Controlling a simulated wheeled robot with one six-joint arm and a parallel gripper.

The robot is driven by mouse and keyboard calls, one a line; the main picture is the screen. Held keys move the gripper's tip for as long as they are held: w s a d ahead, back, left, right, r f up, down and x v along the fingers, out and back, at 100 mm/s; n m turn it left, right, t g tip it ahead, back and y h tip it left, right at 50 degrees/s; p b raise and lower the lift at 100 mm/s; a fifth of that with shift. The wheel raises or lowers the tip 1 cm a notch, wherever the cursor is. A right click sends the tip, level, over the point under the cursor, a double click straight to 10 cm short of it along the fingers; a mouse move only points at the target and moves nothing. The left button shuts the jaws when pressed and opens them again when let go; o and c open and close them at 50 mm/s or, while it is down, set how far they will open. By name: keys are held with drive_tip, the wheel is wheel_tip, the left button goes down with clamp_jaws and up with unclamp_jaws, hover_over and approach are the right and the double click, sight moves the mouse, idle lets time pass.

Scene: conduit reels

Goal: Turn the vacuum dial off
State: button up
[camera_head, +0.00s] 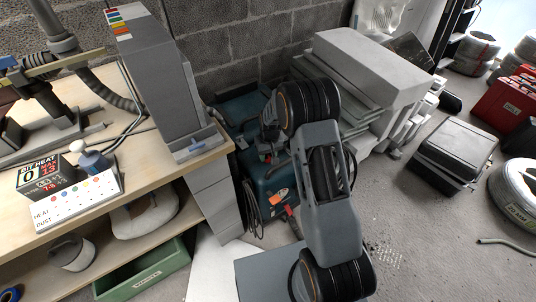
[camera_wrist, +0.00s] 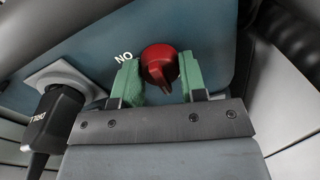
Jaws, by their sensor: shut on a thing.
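The red vacuum dial (camera_wrist: 158,60) shows in the wrist view on a blue-grey panel (camera_wrist: 205,30). Its pointed ridge faces down in the picture, towards my gripper. White letters at its upper left read "NO" in this view, possibly "ON" upside down. My gripper (camera_wrist: 160,76) has green fingers on either side of the dial and is shut on it. In the head view, the teal vacuum (camera_head: 283,192) stands on the floor beside the workbench, partly behind my arm. The dial and my gripper cannot be made out there.
The workbench (camera_head: 130,195) is at left with a grey cabinet and a heat/dust panel (camera_head: 75,202). Grey blocks (camera_head: 375,65) stand behind my arm. In the wrist view, a black plug (camera_wrist: 55,118) is left of the dial. Floor at right is partly clear, with a black case (camera_head: 455,150).

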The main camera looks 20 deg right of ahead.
sight(270, 155)
drive_tip(key=o, duration=0.9)
drive_tip(key=r+p, duration=0.1)
drive_tip(key=r, duration=0.3)
drive_tip(key=r+p, duration=0.1)
drive_tip(key=r, duration=0.4)
drive_tip(key=r+p, duration=0.1)
drive_tip(key=r, duration=0.4)
drive_tip(key=shift+d+p, duration=0.3)
drive_tip(key=shift+d, duration=0.1)
drive_tip(key=shift+f, duration=0.1)
